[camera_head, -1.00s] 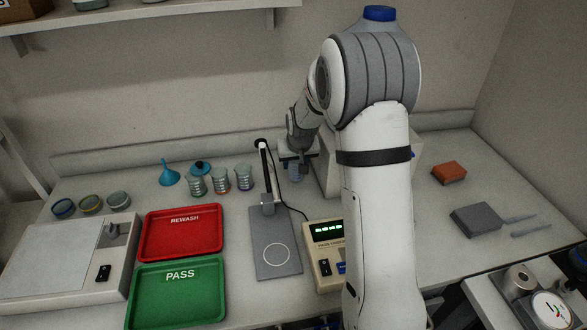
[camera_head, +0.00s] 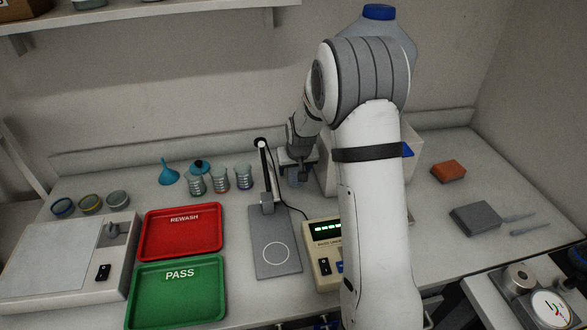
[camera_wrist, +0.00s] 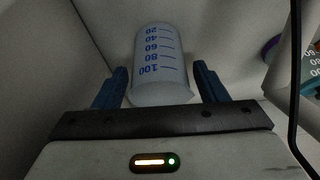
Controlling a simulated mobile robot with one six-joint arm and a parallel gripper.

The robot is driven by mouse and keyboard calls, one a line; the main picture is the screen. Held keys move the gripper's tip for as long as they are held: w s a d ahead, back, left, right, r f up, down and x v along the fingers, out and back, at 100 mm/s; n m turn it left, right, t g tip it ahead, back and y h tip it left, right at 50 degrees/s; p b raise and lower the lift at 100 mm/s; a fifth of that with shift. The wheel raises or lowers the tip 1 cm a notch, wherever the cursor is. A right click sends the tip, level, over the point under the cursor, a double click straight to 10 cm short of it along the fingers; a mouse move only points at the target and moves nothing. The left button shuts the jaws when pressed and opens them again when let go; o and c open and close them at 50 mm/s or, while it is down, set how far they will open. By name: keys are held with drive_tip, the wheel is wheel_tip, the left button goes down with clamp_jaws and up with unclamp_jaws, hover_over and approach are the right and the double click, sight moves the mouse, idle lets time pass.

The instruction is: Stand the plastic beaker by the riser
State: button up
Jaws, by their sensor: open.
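The plastic beaker (camera_wrist: 160,50) is translucent with blue graduations and shows in the wrist view, its 100 mark nearest the wrist. My gripper (camera_wrist: 160,72) is open, with one blue finger on each side of the beaker and a visible gap to both. In the head view my gripper (camera_head: 297,174) is low at the back of the bench, behind the lamp-like stand; the beaker is hard to make out there. A white box (camera_head: 413,165), perhaps the riser, stands to the right and is partly hidden by my arm.
Several small beakers (camera_head: 219,180) and a blue funnel (camera_head: 168,171) stand left of the stand (camera_head: 267,207) with its cable. A red tray (camera_head: 150,233), a green tray (camera_head: 150,305) and a meter (camera_head: 320,231) lie in front. An orange block (camera_head: 448,171) is at right.

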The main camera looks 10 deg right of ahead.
drive_tip(key=shift+r, duration=0.1)
drive_tip(key=v, duration=1.1)
drive_tip(key=s+r, duration=0.2)
drive_tip(key=s, duration=1.3)
drive_tip(key=s+r+g, duration=0.1)
drive_tip(key=s+r, duration=0.2)
drive_tip(key=s, duration=1.2)
drive_tip(key=shift+s+r+g+b, duration=0.25)
drive_tip(key=shift+s+g+b, duration=0.05)
drive_tip(key=shift+b, duration=0.05)
